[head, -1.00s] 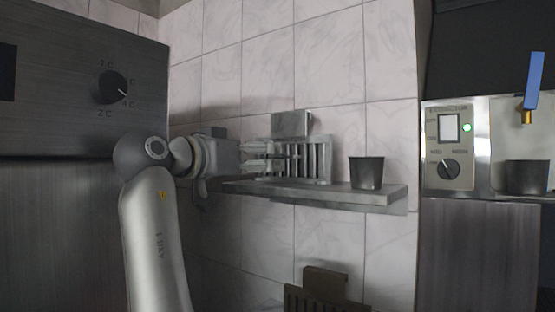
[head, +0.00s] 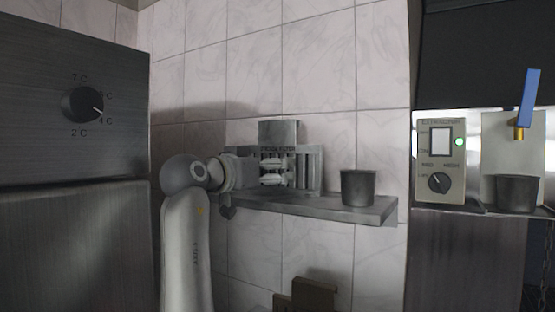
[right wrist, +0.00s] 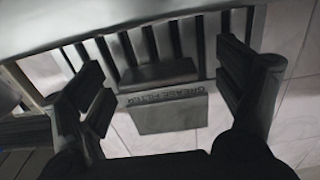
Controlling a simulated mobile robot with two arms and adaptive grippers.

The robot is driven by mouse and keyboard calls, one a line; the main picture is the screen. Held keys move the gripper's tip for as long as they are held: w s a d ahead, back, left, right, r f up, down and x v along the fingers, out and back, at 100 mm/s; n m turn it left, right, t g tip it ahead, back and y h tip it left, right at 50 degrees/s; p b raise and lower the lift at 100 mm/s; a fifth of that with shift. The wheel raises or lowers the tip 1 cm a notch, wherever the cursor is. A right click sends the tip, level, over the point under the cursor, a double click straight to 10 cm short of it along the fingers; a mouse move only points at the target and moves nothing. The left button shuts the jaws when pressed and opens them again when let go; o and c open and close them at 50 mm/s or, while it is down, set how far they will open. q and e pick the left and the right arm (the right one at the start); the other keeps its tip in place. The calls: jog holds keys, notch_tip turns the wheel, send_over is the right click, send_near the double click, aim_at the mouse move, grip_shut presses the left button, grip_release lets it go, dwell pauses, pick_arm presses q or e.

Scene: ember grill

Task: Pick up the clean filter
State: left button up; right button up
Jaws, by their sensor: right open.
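The grey grease filter (head: 307,168), with vertical slats and a raised top tab, stands upright on the wall shelf (head: 325,206). My right gripper (head: 279,172) is in front of it and hides part of its slats. In the right wrist view the filter (right wrist: 170,114) appears upside down, with its "GREASE FILTER" lettering and a dark block across its slats. The open fingers of my right gripper (right wrist: 165,85) lie to either side of that block. I cannot tell whether they touch the filter. My left gripper is not in view.
A dark cup (head: 358,188) stands on the shelf right of the filter. A steel cabinet with a dial (head: 83,104) is at the left. An extractor control panel (head: 438,160) and another dark cup (head: 517,193) are at the right. A brown object (head: 312,298) is below the shelf.

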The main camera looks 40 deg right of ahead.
jog(key=shift+d, duration=0.65)
jog(key=shift+w+a, duration=0.1)
jog(key=shift+a, duration=0.15)
jog(key=c, duration=0.5)
jog(key=shift+d, duration=0.1)
jog(key=c, duration=0.9)
jog(key=shift+r, duration=0.1)
jog(key=shift+c, duration=0.2)
jog(key=shift+r, duration=0.15)
